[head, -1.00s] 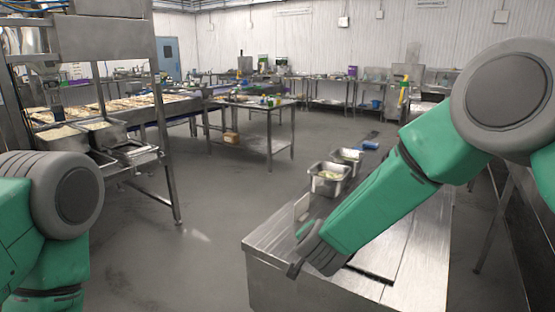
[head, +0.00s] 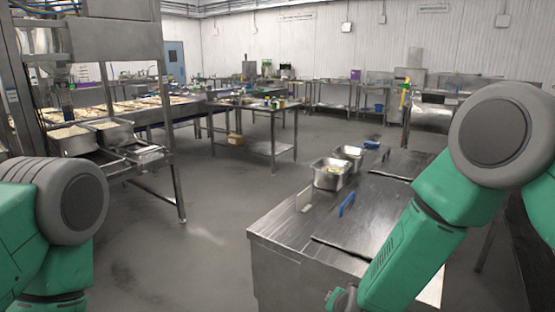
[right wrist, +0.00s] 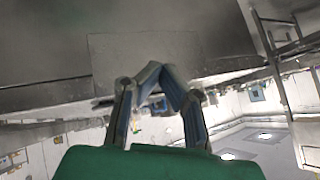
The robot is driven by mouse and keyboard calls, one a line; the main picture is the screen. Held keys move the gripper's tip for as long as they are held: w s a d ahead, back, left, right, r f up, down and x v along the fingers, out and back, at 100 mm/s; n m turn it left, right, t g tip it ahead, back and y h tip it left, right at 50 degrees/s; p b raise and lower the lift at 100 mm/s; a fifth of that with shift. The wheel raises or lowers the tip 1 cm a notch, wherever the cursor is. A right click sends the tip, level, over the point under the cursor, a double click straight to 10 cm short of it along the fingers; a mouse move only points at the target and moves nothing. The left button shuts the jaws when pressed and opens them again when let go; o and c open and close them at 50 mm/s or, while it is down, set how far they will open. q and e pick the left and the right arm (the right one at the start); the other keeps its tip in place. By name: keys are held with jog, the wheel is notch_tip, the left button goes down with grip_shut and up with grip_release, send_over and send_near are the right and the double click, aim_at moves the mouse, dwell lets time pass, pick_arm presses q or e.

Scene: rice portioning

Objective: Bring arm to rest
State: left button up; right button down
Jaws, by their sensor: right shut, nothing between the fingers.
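My right arm (head: 415,255) is green and grey and reaches down over the near right part of the steel table (head: 285,258). Its gripper is below the bottom edge of the head view. In the right wrist view my right gripper (right wrist: 160,72) has its two fingers angled together at the tips, shut, with nothing between them. My left arm (head: 70,205) shows only its shoulder and upper link at the left edge. The left gripper is out of view.
Two steel pans (head: 330,175) stand at the table's far end. A blue-handled thing (head: 347,204) and a thin pale plate (head: 305,198) are on the table. A steel rack with rice pans (head: 72,143) stands at the left. The floor (head: 195,245) between is clear.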

jog(key=s+d+f+n+g+b, duration=0.2)
jog(key=s+d+f, duration=0.2)
jog(key=s+f, duration=0.4)
jog(key=s+d+f+n+g+b, duration=0.2)
jog(key=s+d+f, duration=0.2)
jog(key=s+f, duration=0.45)
jog(key=s+d+f+n+g+b, duration=0.1)
jog(key=s+d+g, duration=0.1)
jog(key=s, duration=0.8)
jog(key=s+d+n+g+b, duration=0.1)
jog(key=s+d, duration=0.3)
jog(key=s, duration=0.5)
jog(key=shift+s+f+n+g+b, duration=0.35)
jog(key=shift+n+g, duration=0.15)
jog(key=shift+g, duration=0.3)
jog(key=shift+w, duration=0.15)
